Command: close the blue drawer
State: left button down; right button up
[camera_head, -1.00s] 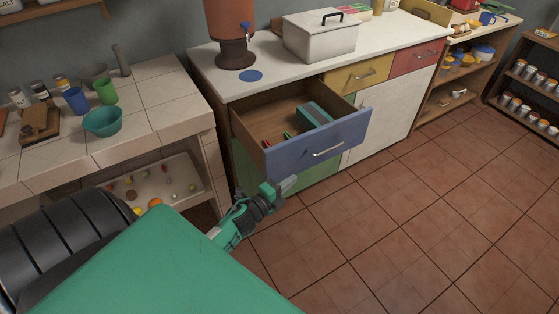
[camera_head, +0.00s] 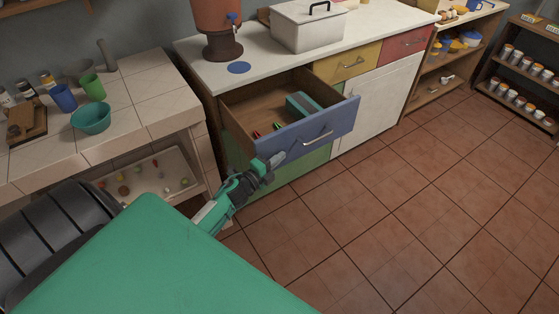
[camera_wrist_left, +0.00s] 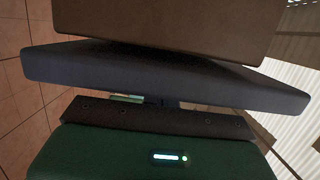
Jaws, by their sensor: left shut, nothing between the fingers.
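The blue drawer (camera_head: 305,133) is pulled open from the white-topped cabinet, with a silver handle (camera_head: 318,138) on its front. Inside lie a teal-and-grey box (camera_head: 306,105) and small red and green items (camera_head: 267,130). My left gripper (camera_head: 277,160) is shut and empty, close to the left part of the drawer front; I cannot tell whether it touches. In the left wrist view the drawer's dark front (camera_wrist_left: 165,76) spans the picture just beyond my gripper's body, and the fingers are mostly hidden. My right gripper is not in view.
A yellow drawer (camera_head: 347,64) and a red drawer (camera_head: 404,43) beside it are shut. A tiled counter (camera_head: 150,100) with cups and a teal bowl (camera_head: 91,118) stands at the left. The tiled floor (camera_head: 400,190) at right is clear.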

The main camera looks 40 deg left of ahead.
pick_arm(q)
jog(key=w+a, duration=0.1)
jog(key=a, duration=0.1)
jog(key=w+a+b, duration=0.1)
jog(key=a, duration=0.2)
jog(key=w+a+b, duration=0.1)
jog(key=a, duration=0.2)
jog(key=shift+w+a+f, duration=0.15)
jog(key=shift+w+a, duration=0.1)
jog(key=shift+w, duration=0.05)
jog(key=a, duration=0.1)
jog(key=w+a+b, duration=0.1)
jog(key=a+b, duration=0.1)
jog(key=a, duration=0.1)
jog(key=shift+w, duration=0.3)
jog(key=shift+w+a+r, duration=0.15)
jog(key=shift+a+r, duration=0.05)
jog(key=shift+a, duration=0.15)
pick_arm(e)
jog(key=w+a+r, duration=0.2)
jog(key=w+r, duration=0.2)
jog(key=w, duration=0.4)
pick_arm(q)
jog(key=shift+d, duration=0.1)
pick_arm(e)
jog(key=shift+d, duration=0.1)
